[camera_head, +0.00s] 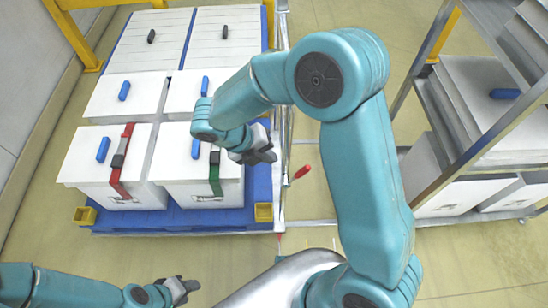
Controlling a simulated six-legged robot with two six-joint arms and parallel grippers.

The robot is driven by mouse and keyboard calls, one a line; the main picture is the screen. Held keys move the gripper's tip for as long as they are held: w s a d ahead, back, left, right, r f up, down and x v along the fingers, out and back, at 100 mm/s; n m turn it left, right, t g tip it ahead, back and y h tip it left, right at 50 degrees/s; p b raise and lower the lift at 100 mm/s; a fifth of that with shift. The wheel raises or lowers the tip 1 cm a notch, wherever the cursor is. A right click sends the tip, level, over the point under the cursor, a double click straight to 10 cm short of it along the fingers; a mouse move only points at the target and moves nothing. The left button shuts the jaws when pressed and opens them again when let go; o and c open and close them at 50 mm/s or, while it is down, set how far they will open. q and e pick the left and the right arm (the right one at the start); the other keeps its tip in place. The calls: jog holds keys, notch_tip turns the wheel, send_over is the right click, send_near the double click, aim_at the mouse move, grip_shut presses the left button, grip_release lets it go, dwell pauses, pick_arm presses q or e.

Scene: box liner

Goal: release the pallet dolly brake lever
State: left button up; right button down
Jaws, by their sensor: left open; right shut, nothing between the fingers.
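The blue pallet dolly (225,222) stands at the left with white boxes on it. A red-handled lever (301,172) sticks out beside a metal rail at the dolly's right side; I take it for the brake lever. My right gripper (270,156) is shut and empty, above the dolly's right edge, up and left of the red handle and apart from it in the picture. My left gripper (190,288) is open and empty, low in the view, in front of the dolly. The lever's lower end is hard to make out.
White boxes (88,162) with blue handles cover the dolly; the front ones carry a red strap (121,165) and a green strap (215,178). A metal rack (440,190) with boxes stands at the right. Floor (480,260) is clear at the lower right.

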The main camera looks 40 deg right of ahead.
jog(key=a+f+h+b, duration=0.1)
jog(key=b, duration=0.2)
jog(key=w+a+h+b, duration=0.1)
jog(key=b, duration=0.3)
jog(key=a+f+g+h+b, duration=0.1)
jog(key=a+b, duration=0.1)
jog(key=b, duration=0.2)
jog(key=shift+w+f, duration=0.35)
jog(key=shift+s+d, duration=0.1)
